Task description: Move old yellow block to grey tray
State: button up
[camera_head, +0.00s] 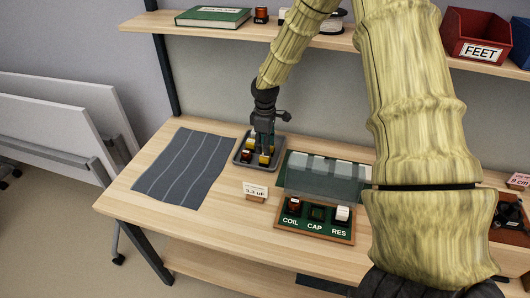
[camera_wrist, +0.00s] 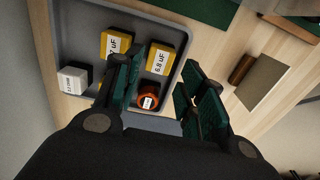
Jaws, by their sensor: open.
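The grey tray (camera_head: 237,161) stands on the workbench; its bare floor shows in the wrist view (camera_wrist: 76,45). Two yellow blocks lie in it in the wrist view: one labelled 6.8 uF (camera_wrist: 160,58) and one with a partly hidden label (camera_wrist: 116,44). I cannot tell which is the old one. My gripper (camera_head: 264,150) points down at the tray. In the wrist view my gripper (camera_wrist: 160,68) is open, its fingers to either side of the 6.8 uF block's near end. I cannot tell whether they touch it.
A white block (camera_wrist: 74,78) and an orange-red cylinder (camera_wrist: 148,98) share the tray. A 3.3 uF card (camera_head: 255,190) stands in front. A dark striped mat (camera_head: 185,167) lies left.

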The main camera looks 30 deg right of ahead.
jog(key=shift+r, duration=1.05)
